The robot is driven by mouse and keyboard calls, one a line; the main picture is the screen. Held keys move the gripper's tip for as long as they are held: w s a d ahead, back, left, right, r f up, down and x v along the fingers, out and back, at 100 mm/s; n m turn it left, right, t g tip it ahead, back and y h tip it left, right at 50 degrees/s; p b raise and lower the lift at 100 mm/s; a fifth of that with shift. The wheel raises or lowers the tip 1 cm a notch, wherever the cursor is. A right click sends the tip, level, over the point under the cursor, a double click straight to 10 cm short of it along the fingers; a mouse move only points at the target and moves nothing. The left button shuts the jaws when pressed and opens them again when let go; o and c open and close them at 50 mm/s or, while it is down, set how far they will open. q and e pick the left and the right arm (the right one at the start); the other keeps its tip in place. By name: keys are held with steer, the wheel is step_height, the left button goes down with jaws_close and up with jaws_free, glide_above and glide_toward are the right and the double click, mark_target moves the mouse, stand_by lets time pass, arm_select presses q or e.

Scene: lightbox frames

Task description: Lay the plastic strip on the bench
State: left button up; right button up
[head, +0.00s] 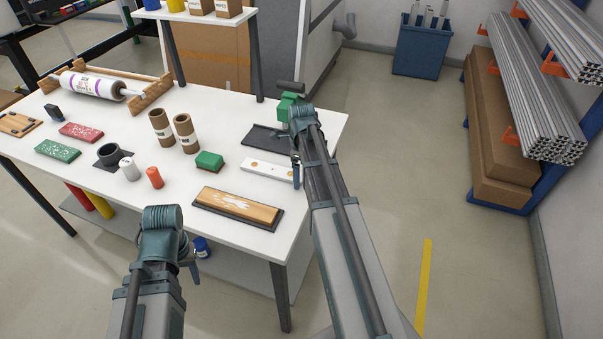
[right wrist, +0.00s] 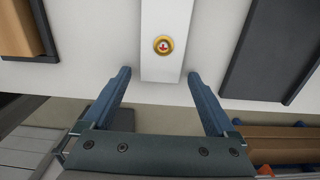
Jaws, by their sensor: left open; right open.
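The plastic strip (head: 268,170) is a white flat bar with round gold-coloured spots, lying on the white bench (head: 225,235) near its right side. In the right wrist view the strip (right wrist: 164,65) shows one end with a gold ring and red centre. My right gripper (head: 296,172) is open at that end. In the right wrist view its fingers (right wrist: 159,76) stand on either side of the strip's end, with gaps and nothing gripped. My left gripper (head: 190,262) is low in front of the bench's near edge, mostly hidden by its own wrist; no held object shows.
A wooden block on a dark base (head: 237,205) lies nearer than the strip, and a dark tray (head: 262,140) lies beyond it. A green block (head: 209,161) and brown tubes (head: 186,134) stand to the left. A metal-profile rack (head: 540,110) is at far right.

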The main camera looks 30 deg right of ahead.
step_height(320, 180, up, 12)
steer(key=p, duration=1.1)
steer(key=shift+p, duration=0.4)
steer(key=shift+a, duration=0.1)
steer(key=s+a+n, duration=0.5)
steer(key=a+n, duration=0.5)
steer(key=s+a+n, duration=0.6)
steer(key=a+n, duration=0.4)
steer(key=n, duration=0.1)
steer(key=s+a+n+h, duration=0.1)
steer(key=s+a+n, duration=0.5)
steer(key=a+n, duration=0.3)
steer(key=shift+a+n, duration=0.4)
steer(key=shift+n, duration=0.5)
steer(key=shift+r, duration=0.1)
steer(key=shift+f+b, duration=0.3)
